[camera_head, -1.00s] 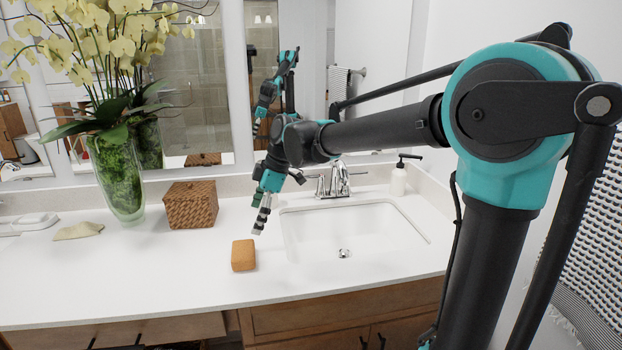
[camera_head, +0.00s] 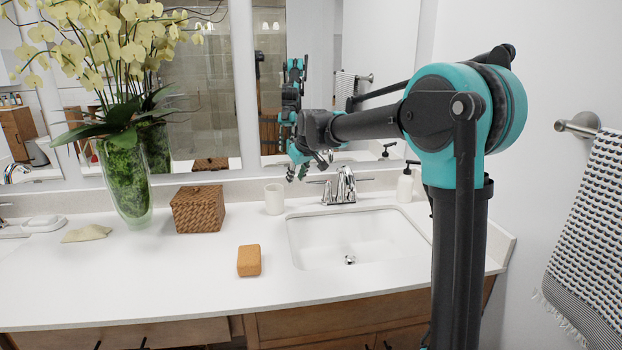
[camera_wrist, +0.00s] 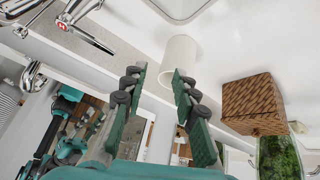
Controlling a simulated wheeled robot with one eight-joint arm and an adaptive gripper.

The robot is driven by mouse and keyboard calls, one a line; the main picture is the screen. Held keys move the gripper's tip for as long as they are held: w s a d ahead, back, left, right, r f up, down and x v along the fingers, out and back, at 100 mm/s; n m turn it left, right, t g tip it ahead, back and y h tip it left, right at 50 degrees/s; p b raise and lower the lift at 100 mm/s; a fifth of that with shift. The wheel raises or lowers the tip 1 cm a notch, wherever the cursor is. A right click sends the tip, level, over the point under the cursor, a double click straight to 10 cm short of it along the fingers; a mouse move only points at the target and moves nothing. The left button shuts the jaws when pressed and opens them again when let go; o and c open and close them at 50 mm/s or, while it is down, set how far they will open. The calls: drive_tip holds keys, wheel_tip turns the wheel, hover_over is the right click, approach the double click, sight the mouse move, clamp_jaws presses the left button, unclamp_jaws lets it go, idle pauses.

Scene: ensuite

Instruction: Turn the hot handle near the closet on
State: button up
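The chrome faucet (camera_head: 343,187) stands behind the sink basin. Its left handle (camera_head: 321,183) is just below and right of my gripper (camera_head: 301,172) in the head view. In the wrist view a chrome handle with a red H mark (camera_wrist: 63,23) lies at the upper left, apart from my fingers. My gripper (camera_wrist: 159,78) is open and empty, with its two fingers spread. It is above the back of the counter, near the mirror. A white cup (camera_wrist: 178,62) shows past the fingertips; I cannot tell whether they touch it.
The white cup (camera_head: 274,198) stands left of the faucet. A woven box (camera_head: 198,209) and a flower vase (camera_head: 126,180) are farther left. The front counter is mostly clear.

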sight(308, 175)
drive_tip(key=w+d+m+t, duration=0.1)
drive_tip(key=w, duration=0.2)
drive_tip(key=w+d+r+m, duration=0.1)
drive_tip(key=w+d+m, duration=0.1)
drive_tip(key=w, duration=0.1)
drive_tip(key=w+d+r+m+t+h, duration=0.1)
drive_tip(key=w+m, duration=0.1)
drive_tip(key=w, duration=0.1)
drive_tip(key=shift+w+d+r+t, duration=0.25)
drive_tip(key=shift+w+d+t, duration=0.05)
drive_tip(key=shift+w, duration=0.05)
clamp_jaws()
drive_tip(key=x, duration=1)
drive_tip(key=shift+w, duration=0.2)
drive_tip(key=shift+s+d+f, duration=0.1)
drive_tip(key=shift+s+d, duration=0.1)
drive_tip(key=shift+s, duration=0.5)
drive_tip(key=shift+s+d+f, duration=0.1)
drive_tip(key=shift+s+d, duration=0.1)
drive_tip(key=shift+s, duration=0.45)
drive_tip(key=shift+s+d+f, duration=0.1)
drive_tip(key=shift+s+d, duration=0.05)
drive_tip(key=shift+s, duration=0.55)
drive_tip(key=shift+s, duration=0.1)
